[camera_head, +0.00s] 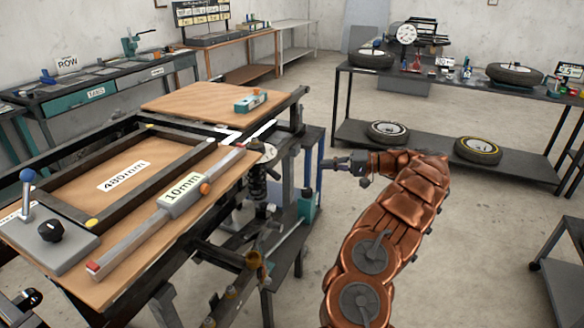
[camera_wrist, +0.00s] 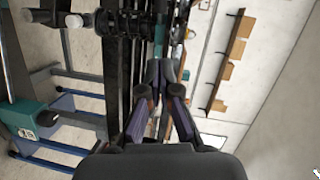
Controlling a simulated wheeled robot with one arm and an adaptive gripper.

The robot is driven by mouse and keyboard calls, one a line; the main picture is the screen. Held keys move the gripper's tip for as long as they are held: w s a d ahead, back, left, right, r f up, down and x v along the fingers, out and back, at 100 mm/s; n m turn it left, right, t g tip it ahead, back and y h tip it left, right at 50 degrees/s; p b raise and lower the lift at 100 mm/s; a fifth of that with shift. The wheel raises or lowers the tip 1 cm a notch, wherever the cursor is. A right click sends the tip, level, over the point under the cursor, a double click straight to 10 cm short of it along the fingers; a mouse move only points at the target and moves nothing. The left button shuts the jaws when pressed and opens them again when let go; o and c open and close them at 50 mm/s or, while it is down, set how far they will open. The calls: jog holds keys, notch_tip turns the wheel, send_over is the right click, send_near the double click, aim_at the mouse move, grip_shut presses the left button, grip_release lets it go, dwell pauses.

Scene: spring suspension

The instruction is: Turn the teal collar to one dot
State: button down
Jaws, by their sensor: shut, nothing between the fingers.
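My gripper (camera_head: 330,164) is stretched out to the left in the head view, right of the workbench frame, with clear air around its tips. In the wrist view its fingers (camera_wrist: 160,72) are closed together and empty. A dark spring unit (camera_head: 257,186) hangs upright at the right end of the bench, left of my gripper and apart from it. In the wrist view, dark ring-shaped parts (camera_wrist: 176,26) lie beyond the fingertips. I cannot make out the teal collar or its dots for certain in either view.
The wooden bench holds a long bar labelled 10mm (camera_head: 182,194) and a 480mm card (camera_head: 124,176). A teal part (camera_head: 307,205) stands below my gripper's left side. A dark shelf (camera_head: 440,145) with wheels is at the back right. The floor between is open.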

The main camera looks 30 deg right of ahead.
aim_at(279, 176)
jog(key=s+a+p+x, duration=0.2)
jog(key=p+x, duration=0.3)
jog(key=x, duration=0.7)
jog(key=shift+w+a+f, duration=0.25)
jog(key=shift+a+f+m+t+h+b, duration=0.15)
jog(key=shift+a+m+t+h+b, duration=0.2)
jog(key=shift+b, duration=1.1)
jog(key=a+m+t+h+b, duration=0.1)
jog(key=b, duration=0.3)
jog(key=a+m+t+h+b, duration=0.1)
jog(key=b, duration=0.3)
jog(key=shift+s+a+h, duration=0.25)
jog(key=shift+a+h, duration=0.1)
jog(key=shift+a, duration=0.05)
jog(key=shift+a+m+b, duration=0.25)
jog(key=shift+m+b, duration=0.1)
jog(key=shift+b, duration=0.05)
jog(key=shift+d, duration=0.1)
